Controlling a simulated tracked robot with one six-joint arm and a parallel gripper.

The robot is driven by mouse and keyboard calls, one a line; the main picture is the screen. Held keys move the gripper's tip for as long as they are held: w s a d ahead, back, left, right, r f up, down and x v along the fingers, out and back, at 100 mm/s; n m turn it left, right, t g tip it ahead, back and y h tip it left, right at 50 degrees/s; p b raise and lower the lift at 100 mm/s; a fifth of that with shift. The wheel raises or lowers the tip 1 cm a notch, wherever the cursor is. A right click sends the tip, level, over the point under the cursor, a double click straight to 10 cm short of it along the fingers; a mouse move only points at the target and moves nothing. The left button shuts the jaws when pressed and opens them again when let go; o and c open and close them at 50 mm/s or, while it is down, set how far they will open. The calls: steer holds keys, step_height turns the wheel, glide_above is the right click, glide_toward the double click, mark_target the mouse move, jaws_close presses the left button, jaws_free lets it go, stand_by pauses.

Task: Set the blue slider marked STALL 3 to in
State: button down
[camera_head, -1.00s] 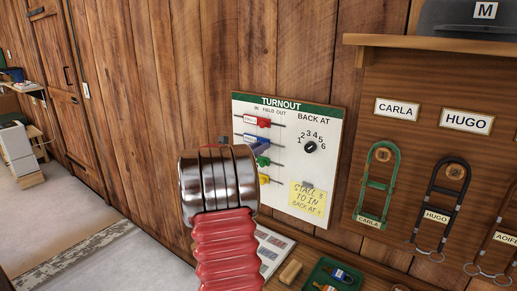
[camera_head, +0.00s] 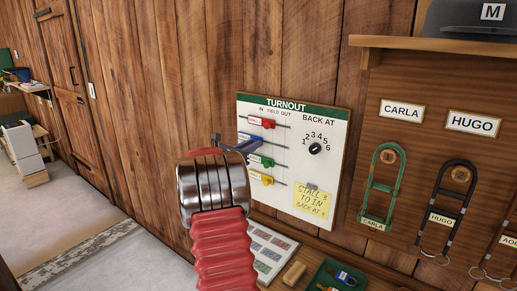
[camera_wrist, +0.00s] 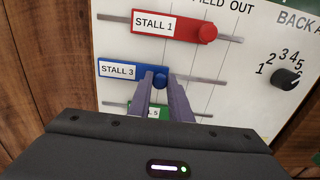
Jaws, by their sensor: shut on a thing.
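The blue STALL 3 slider (camera_wrist: 118,70) is on its rail on the white TURNOUT board (camera_head: 308,198), below the red STALL 1 slider (camera_wrist: 165,24). My gripper (camera_wrist: 160,82) is shut on the blue slider's round knob, with one finger on each side. The blue knob sits farther left than the red knob, towards the IN side. In the head view my gripper (camera_head: 243,147) reaches the board's left part, and my arm stands in front of the board's lower left edge. The IN heading is out of the wrist view.
A green slider (camera_head: 266,162) and a yellow slider (camera_head: 266,180) lie below the blue one. A BACK AT dial (camera_head: 315,148) and a yellow note (camera_head: 312,199) are to the right. Green and black straps hang farther right. A green tray (camera_head: 338,276) lies on the shelf below.

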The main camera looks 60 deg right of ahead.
steer(key=shift+w+r, duration=0.1)
steer(key=shift+w, duration=0.25)
steer(key=c, duration=1.6)
jaws_free()
steer(key=shift+c, duration=0.2)
steer(key=w+a, duration=0.2)
steer(key=a, duration=1.1)
steer(key=shift+a, duration=0.3)
steer(key=shift+w, duration=0.1)
